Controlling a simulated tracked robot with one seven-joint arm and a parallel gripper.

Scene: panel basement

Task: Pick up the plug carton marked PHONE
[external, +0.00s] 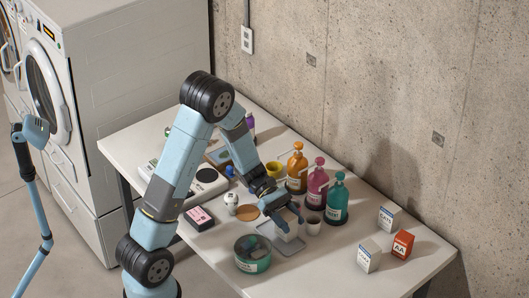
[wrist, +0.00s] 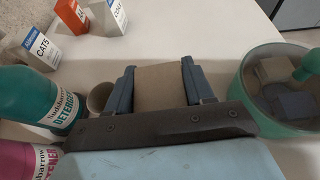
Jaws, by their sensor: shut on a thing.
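My gripper (external: 290,212) is shut on a small carton (external: 287,232) with pale sides. In the wrist view the carton's plain tan face (wrist: 161,84) shows between the two dark blue-grey fingers of my gripper (wrist: 160,85). No marking can be read on the held carton, so I cannot tell if it says PHONE. Other cartons stand at the right: CAT5 (wrist: 40,43), red AA (wrist: 70,17) and one that seems to read COAX (wrist: 108,17).
A teal detergent bottle (external: 337,200), a pink bottle (external: 316,184) and an orange bottle (external: 297,168) stand behind my gripper. A small cup (external: 313,226) is close on the right. A round green container (external: 252,262) is in front.

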